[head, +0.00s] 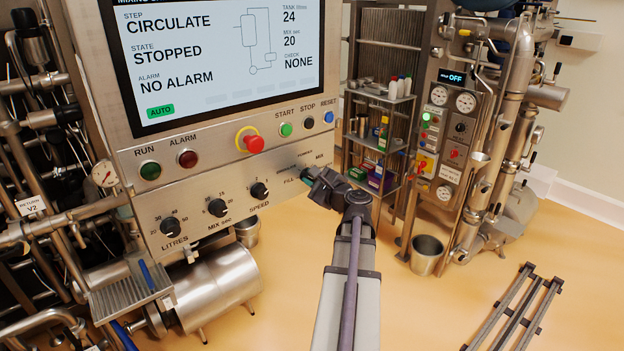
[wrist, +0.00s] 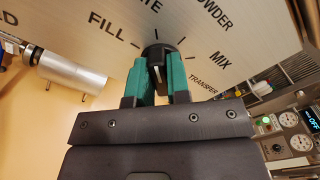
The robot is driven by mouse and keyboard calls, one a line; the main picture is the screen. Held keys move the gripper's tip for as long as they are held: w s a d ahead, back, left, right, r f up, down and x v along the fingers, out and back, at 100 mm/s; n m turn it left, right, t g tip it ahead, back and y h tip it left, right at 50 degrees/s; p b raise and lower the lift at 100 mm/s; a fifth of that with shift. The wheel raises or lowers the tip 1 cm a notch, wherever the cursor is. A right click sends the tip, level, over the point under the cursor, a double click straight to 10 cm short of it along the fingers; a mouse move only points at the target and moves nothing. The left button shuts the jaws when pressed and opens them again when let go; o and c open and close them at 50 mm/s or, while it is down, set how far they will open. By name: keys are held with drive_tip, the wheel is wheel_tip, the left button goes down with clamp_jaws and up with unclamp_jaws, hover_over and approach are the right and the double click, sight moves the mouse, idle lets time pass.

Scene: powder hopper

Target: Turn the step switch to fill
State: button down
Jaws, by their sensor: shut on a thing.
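The step switch is a black knob (wrist: 158,48) on the lower right of the control panel (head: 215,170). In the wrist view, FILL (wrist: 107,23) is printed to its upper left, a word ending in ATE above, POWDER to the upper right, MIX and TRANSFER to the right. My gripper (wrist: 158,72) is shut on the knob, one green finger on each side. I cannot tell where its pointer aims. The screen (head: 215,55) reads step CIRCULATE, state STOPPED, no alarm.
Smaller black knobs for litres (head: 167,225), mix seconds (head: 217,207) and speed (head: 259,190) lie left of my gripper. A red stop button (head: 253,144) is above. A shelf rack (head: 380,130) and a second small panel (head: 448,130) stand to the right. Open floor lies below.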

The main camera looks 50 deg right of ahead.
drive_tip(key=n, duration=0.4)
drive_tip(key=shift+f, duration=0.1)
drive_tip(key=shift+n, duration=2.1)
drive_tip(key=c, duration=1.1)
unclamp_jaws()
drive_tip(key=v, duration=1.1)
drive_tip(key=shift+w+f, duration=0.1)
